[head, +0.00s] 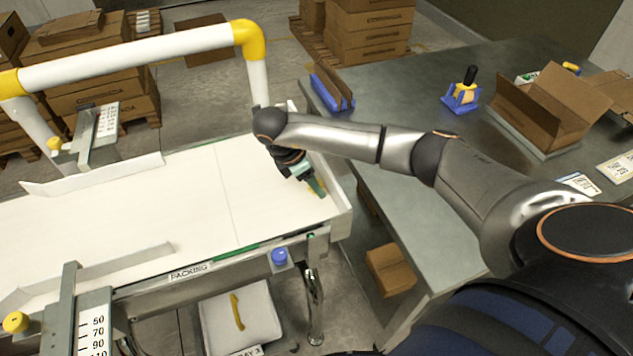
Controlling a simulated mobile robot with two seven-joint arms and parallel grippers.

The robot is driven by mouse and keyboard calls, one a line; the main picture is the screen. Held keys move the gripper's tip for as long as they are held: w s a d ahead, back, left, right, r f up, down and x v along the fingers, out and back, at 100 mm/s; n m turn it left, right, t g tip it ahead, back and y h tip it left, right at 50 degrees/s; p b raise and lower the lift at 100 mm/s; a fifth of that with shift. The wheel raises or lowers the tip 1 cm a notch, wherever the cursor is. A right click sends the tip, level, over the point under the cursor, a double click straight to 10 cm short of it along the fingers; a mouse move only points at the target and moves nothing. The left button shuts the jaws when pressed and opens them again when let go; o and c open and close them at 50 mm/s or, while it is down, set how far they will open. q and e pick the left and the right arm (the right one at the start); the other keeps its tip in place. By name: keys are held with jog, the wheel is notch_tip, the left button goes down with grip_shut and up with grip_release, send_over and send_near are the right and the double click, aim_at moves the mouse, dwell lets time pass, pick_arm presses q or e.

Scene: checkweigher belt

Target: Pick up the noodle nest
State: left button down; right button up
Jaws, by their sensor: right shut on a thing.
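My right gripper (316,187) is low over the right end of the white belt (180,200), close to the raised end wall. It points down and to the right, and a small green part shows at its tip. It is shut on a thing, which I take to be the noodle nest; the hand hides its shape. I cannot tell whether it touches the belt. No other noodle nest shows on the belt. My left gripper is out of view.
A grey table (430,220) stands right of the belt, with an open cardboard box (545,115), a blue holder (462,97) and a blue rack (330,95). A white and yellow rail (140,50) spans the belt's far side. A tray (240,320) sits below. The belt's middle is clear.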

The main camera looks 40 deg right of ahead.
jog(key=shift+r, duration=0.1)
jog(key=shift+a+r+b, duration=0.15)
jog(key=shift+r+b, duration=0.05)
jog(key=shift+b, duration=0.1)
notch_tip(320, 180, up, 6)
jog(key=shift+w+r+b, duration=0.1)
jog(key=shift+r+b, duration=0.05)
jog(key=shift+b, duration=0.2)
jog(key=w+a+b, duration=0.1)
jog(key=w+a, duration=0.1)
jog(key=a, duration=0.7)
jog(key=w+a+b, duration=0.2)
jog(key=a, duration=0.8)
jog(key=shift+w, duration=0.2)
jog(key=shift+a, duration=0.1)
